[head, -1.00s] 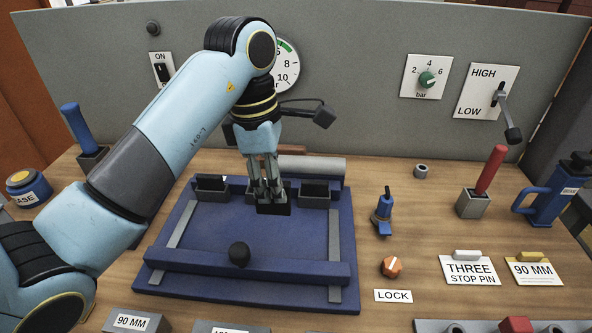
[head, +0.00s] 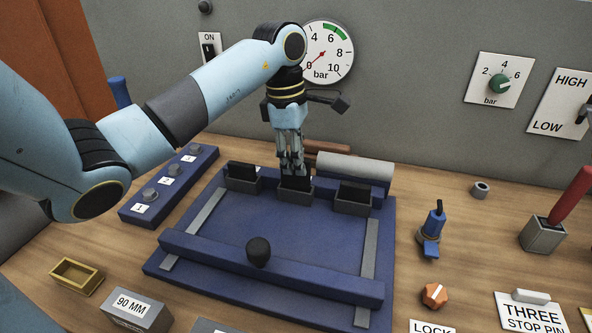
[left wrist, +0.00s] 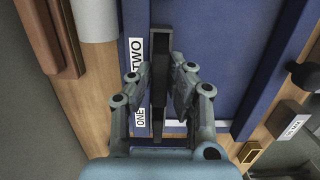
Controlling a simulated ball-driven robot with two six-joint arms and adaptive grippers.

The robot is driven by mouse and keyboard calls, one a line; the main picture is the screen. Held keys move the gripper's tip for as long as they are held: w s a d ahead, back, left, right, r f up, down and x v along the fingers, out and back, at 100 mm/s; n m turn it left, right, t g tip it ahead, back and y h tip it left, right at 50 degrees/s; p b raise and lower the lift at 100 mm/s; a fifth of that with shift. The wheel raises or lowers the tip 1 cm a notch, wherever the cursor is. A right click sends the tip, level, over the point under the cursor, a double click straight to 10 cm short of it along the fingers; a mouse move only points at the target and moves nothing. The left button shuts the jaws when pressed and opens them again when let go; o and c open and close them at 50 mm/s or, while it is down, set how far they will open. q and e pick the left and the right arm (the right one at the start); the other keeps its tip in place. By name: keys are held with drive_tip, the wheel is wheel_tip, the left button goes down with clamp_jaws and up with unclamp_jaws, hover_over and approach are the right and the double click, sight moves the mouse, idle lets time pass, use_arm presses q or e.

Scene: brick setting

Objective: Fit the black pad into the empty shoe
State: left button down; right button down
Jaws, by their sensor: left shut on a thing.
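My left gripper (head: 292,172) points down over the middle shoe (head: 296,195), a grey open box on the blue fixture. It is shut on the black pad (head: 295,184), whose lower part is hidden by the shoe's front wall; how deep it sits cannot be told. In the left wrist view the fingers (left wrist: 160,72) flank a long dark strip (left wrist: 159,60) beside labels ONE and TWO. The left shoe (head: 243,184) and right shoe (head: 352,206) each have a black pad standing in them. My right gripper is not in view.
A blue bar with a black knob (head: 258,251) crosses the fixture's front. A grey roller (head: 355,170) lies behind the shoes. A blue strip with several knobs (head: 170,186) is to the left. A blue clamp (head: 433,231) and orange knob (head: 435,296) stand right.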

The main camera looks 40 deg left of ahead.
sight(297, 186)
use_arm(q)
wheel_tip(297, 186, down, 4)
drive_tip(key=shift+r+b, duration=0.1)
drive_tip(key=shift+b, duration=0.8)
drive_tip(key=shift+r, duration=0.1)
drive_tip(key=shift+f, duration=0.2)
drive_tip(key=c, duration=1.3)
unclamp_jaws()
drive_tip(key=shift+o, duration=0.2)
drive_tip(key=shift+r, duration=0.15)
